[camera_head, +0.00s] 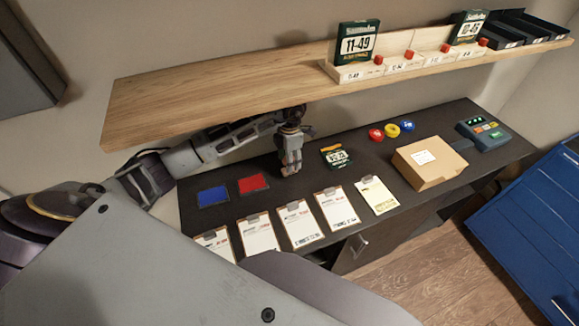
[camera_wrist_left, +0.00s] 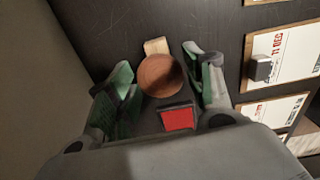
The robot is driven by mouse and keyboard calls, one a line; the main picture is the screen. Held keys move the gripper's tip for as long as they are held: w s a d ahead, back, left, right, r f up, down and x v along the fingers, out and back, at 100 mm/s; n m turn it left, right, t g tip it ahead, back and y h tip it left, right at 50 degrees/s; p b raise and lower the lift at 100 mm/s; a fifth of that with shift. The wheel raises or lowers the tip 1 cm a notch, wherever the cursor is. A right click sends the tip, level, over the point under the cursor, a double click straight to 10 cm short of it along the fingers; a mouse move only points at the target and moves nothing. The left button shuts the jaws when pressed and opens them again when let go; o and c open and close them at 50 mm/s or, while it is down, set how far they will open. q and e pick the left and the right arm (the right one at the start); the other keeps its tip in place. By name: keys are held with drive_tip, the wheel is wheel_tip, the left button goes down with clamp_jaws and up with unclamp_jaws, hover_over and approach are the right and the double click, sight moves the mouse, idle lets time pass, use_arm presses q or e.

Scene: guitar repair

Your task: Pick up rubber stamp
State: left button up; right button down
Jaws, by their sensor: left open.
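The rubber stamp (camera_wrist_left: 160,76) shows in the left wrist view as a round brown knob with a pale wooden piece beside it. It lies between the two green-padded fingers of my left gripper (camera_wrist_left: 158,66). The fingers are open, with a gap visible on both sides of the knob. In the head view my left gripper (camera_head: 290,170) points down over the dark bench, and I cannot make out the stamp there. A red ink pad (camera_head: 252,184) lies to its left and also shows in the left wrist view (camera_wrist_left: 178,119). My right gripper is not in view.
A wooden shelf (camera_head: 215,98) hangs above my left arm. A blue pad (camera_head: 213,196), several clipboards (camera_head: 258,234), a string pack (camera_head: 336,157) and a cardboard box (camera_head: 429,165) lie on the bench (camera_head: 385,118). A card terminal (camera_head: 483,131) stands at the right end.

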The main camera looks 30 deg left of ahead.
use_arm(q)
drive_tip(key=shift+f+p, duration=0.35)
drive_tip(key=shift+f, duration=2)
drive_tip(key=c, duration=1)
